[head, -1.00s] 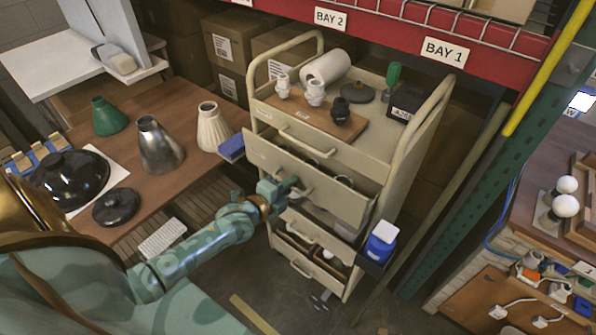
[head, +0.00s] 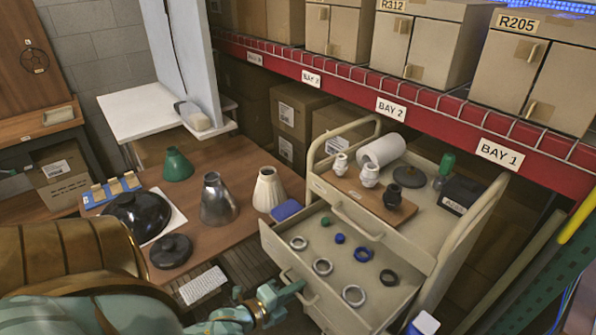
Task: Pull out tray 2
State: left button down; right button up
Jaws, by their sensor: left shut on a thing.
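The open tray (head: 345,262) sticks out from the cream cart, below its closed top drawer (head: 375,228). It holds several grey, black and blue rings and small blue and green pieces. The tray's front panel faces the lower left, and its handle (head: 304,291) is on that panel. My left gripper (head: 290,288) is shut on this handle, at the bottom centre of the view. The gripper partly covers the handle. My right gripper is out of view. No tray number is readable.
The cart top (head: 420,212) carries a board with white and black sockets, a white roll, a green-handled tool and a dark box. A wooden table (head: 235,160) with lamp shades stands left, close to the tray. A blue box (head: 286,210) sits near the tray's corner.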

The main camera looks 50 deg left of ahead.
pick_arm(q)
jog(key=shift+f, duration=0.1)
jog(key=c, duration=1.6)
grip_release()
jog(key=shift+c, duration=0.2)
jog(key=p+v, duration=0.1)
jog(key=v, duration=1.5)
jog(key=shift+s, duration=0.2)
jog(key=shift+d, duration=0.1)
